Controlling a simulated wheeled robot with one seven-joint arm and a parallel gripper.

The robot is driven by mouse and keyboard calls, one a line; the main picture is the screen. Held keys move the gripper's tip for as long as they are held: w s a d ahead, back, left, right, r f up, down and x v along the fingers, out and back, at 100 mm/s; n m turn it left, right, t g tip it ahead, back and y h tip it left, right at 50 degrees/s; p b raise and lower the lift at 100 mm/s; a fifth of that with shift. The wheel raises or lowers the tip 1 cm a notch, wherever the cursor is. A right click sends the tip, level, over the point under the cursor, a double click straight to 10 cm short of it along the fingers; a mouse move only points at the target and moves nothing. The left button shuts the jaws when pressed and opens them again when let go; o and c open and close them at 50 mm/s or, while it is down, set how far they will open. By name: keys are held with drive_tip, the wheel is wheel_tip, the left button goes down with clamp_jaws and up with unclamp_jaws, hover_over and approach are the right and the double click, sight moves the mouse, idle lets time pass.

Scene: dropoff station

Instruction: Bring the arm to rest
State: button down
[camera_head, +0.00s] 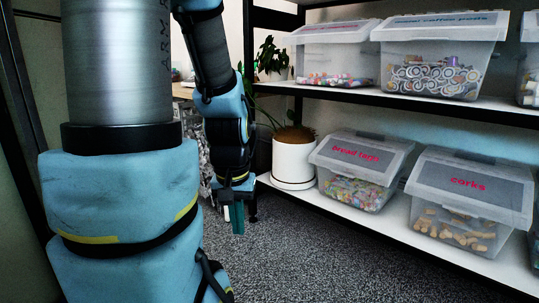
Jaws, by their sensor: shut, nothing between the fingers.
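My arm fills the left side of the head view, with its thick grey and blue links close to the camera. My gripper (238,218) hangs at the end of the arm, pointing down over the grey carpet. Its teal fingers are together with nothing between them. It is in front of and to the left of the shelf and touches nothing that I can see.
A black-framed shelf with white boards (310,206) stands on the right. It holds clear bins, among them bread tags (357,190) and corks (468,228). A plant in a white pot (293,158) stands at its left end. The carpet (330,265) in front is clear.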

wheel_tip(320, 180, up, 38)
drive_tip(key=p, duration=3.7)
drive_tip(key=shift+w+r+p, duration=0.15)
drive_tip(key=shift+w+p, duration=0.05)
drive_tip(key=shift+p, duration=0.1)
